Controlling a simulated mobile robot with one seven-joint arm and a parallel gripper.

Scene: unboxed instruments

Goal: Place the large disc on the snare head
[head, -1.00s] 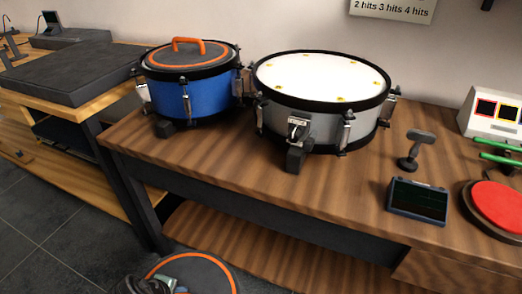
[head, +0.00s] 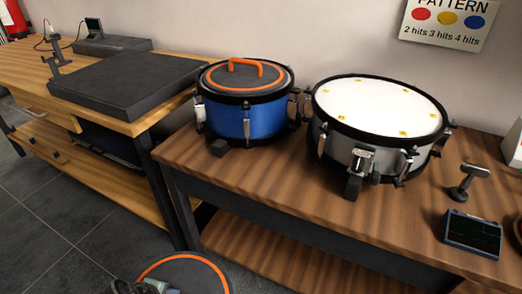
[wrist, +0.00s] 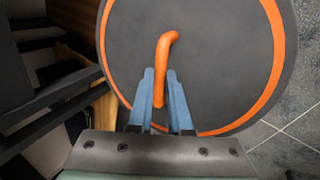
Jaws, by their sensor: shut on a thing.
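The large disc (wrist: 220,60) is dark grey with an orange ring and an orange bar handle (wrist: 165,65). My gripper (wrist: 159,95) is shut on that handle, its blue fingers on either side. In the head view the disc (head: 190,274) shows at the bottom edge, partly cut off, in front of the drum table and away from the drums. The snare is the silver drum with a bare white head (head: 380,105) on the brown table. A similar disc (head: 245,78) with an orange handle lies on the blue drum (head: 248,118) to its left.
The brown table (head: 290,190) also carries a small stand (head: 468,182) and a dark-screened box (head: 472,233) right of the snare. A lighter wooden bench (head: 120,122) with a dark slab (head: 125,85) stands at left. Grey tiled floor (head: 60,235) is open at lower left.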

